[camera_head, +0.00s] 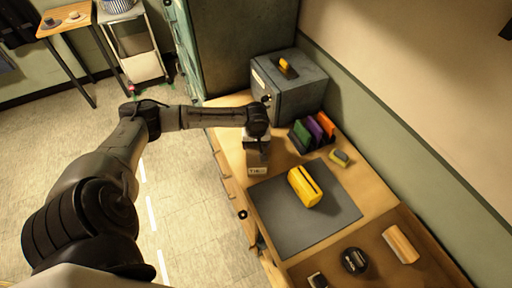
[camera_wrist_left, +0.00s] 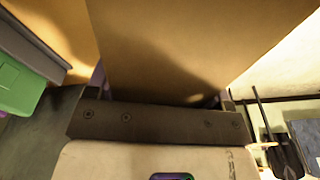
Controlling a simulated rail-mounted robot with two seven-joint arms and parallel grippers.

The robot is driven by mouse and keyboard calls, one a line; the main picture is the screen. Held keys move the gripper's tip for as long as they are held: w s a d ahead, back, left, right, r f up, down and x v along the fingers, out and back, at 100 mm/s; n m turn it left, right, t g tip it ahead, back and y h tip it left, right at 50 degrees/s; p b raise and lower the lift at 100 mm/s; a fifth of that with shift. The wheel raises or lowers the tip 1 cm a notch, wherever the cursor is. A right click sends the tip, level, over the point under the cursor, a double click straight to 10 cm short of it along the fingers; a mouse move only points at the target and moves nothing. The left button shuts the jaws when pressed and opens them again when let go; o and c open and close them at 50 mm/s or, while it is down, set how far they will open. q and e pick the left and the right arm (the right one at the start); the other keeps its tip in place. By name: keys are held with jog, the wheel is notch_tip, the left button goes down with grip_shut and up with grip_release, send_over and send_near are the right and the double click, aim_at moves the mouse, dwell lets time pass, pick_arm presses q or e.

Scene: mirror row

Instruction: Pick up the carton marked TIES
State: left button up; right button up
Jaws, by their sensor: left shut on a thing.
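The carton marked TIES (camera_head: 257,161) is a small brown box with a pale label at its lower front; the lettering is tiny and only partly readable. It is at the left side of the wooden counter, behind the dark mat's left corner. My left gripper (camera_head: 257,146) is above it and shut on it. In the left wrist view the carton (camera_wrist_left: 190,45) fills the upper middle as a plain tan face, against the gripper's dark bar (camera_wrist_left: 160,121). The fingertips are mostly hidden. I cannot tell whether the carton touches the counter. My right gripper is not in view.
A yellow object (camera_head: 305,187) lies on the dark mat (camera_head: 272,212). Green, purple and orange upright items (camera_head: 318,129) stand right of the carton. A grey metal box (camera_head: 292,88) is behind. A black round item (camera_head: 354,260) sits nearer. The counter (camera_head: 375,185) runs along the wall.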

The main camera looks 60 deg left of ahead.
pick_arm(q)
jog(key=c, duration=0.3)
jog(key=shift+c, duration=0.2)
jog(key=shift+r, duration=0.2)
